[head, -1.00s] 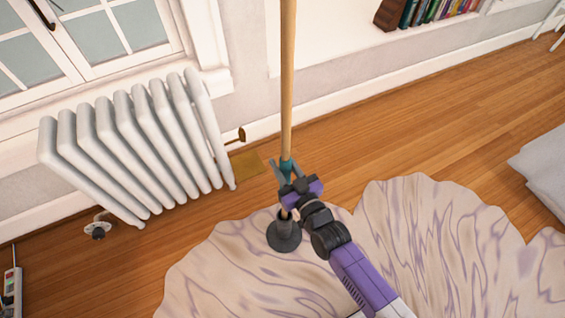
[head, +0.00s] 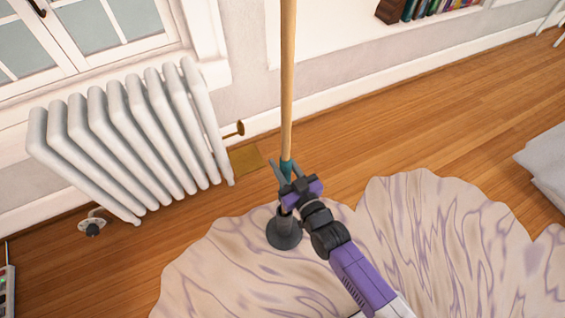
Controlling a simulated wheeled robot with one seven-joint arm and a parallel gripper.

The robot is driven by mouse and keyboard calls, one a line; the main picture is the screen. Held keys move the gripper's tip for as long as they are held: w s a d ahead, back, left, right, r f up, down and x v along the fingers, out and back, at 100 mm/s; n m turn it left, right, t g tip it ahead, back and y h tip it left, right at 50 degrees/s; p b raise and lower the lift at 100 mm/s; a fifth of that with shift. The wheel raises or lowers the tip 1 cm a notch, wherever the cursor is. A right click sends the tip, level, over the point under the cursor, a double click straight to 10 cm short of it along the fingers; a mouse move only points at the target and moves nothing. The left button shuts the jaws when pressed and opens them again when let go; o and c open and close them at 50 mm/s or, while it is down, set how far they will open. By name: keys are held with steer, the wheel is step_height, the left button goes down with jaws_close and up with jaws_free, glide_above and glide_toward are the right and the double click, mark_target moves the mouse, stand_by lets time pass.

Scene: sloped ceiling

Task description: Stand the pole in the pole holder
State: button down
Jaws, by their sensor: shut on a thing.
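The pole (head: 287,85) is a long tan wooden rod with a teal band low down. It stands nearly upright in the head view, its top beyond the upper picture edge. My gripper (head: 285,169) is shut on the pole around the teal band. The pole holder (head: 284,234) is a dark grey flared base with a narrow neck, standing on the rug just below my gripper. The pole's lower end is hidden by my gripper and the holder's neck. It lines up with the neck, but I cannot tell how deep it sits inside.
A pale rug with purple veins (head: 420,250) lies under the holder on the wooden floor (head: 400,150). A white radiator (head: 130,135) stands at the left below a window. Books (head: 430,10) sit on a low shelf at the back. A grey cushion-like thing (head: 545,165) is at the right.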

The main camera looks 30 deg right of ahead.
steer(key=shift+f+b, duration=1.8)
steer(key=shift+f, duration=0.3)
steer(key=c, duration=0.9)
jaws_free()
steer(key=shift+c, duration=0.2)
steer(key=shift+f, duration=0.1)
steer(key=shift+s, duration=0.1)
steer(key=s+p, duration=0.1)
steer(key=s, duration=0.6)
steer(key=shift+s+r, duration=0.25)
steer(key=shift+s, duration=0.05)
